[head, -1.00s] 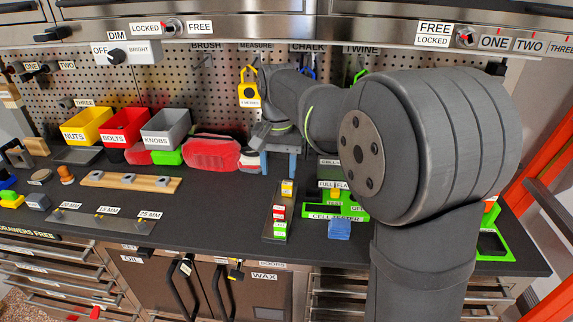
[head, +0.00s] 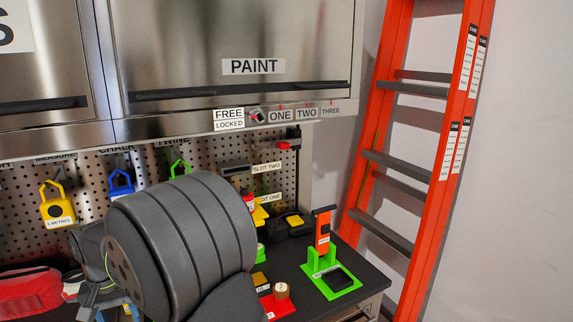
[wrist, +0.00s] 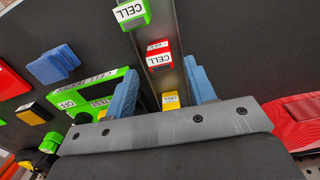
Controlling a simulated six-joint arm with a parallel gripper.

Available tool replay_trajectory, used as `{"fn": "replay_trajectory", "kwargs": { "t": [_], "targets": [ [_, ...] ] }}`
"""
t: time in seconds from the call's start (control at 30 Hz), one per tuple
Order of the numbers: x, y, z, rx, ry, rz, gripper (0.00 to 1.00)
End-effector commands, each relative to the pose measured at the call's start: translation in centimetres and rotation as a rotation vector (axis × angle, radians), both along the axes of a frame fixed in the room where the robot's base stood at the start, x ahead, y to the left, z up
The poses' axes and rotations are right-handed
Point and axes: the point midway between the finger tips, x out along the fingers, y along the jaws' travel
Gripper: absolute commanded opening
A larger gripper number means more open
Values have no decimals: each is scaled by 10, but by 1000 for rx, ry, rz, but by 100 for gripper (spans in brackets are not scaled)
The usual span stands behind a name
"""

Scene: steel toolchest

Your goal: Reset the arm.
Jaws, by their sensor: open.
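My gripper (wrist: 160,66) shows in the wrist view with its two blue fingers apart and nothing held between them. The gap between fingers and cells is hard to judge. In the head view my large grey arm joint fills the lower middle, and most of the gripper is hidden or below the frame.
A green cell tester (wrist: 90,92) and a blue block (wrist: 54,65) lie left of the fingers, a red item (wrist: 292,120) right. The head view shows yellow (head: 57,206) and blue (head: 121,184) hanging items, a green stand (head: 328,275) and an orange ladder (head: 395,170).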

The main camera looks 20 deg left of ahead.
Motion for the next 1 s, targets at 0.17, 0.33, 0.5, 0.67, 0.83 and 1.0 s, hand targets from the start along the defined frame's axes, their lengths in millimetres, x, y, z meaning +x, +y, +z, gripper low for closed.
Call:
{"fn": "replay_trajectory", "kwargs": {
  "t": [0.17, 0.33, 0.5, 0.67, 0.83, 1.0],
  "targets": [
    [0, 0, 10, -1, 1, 0, 50],
    [0, 0, 12, -1, 0, 0, 50],
    [0, 0, 11, -1, 0, 0, 50],
    [0, -1, 1, -4, 2, 0, 50],
    [0, -1, -26, -6, 3, 0, 50],
    [0, 1, 5, 4, -2, 0, 50]
  ]
}}
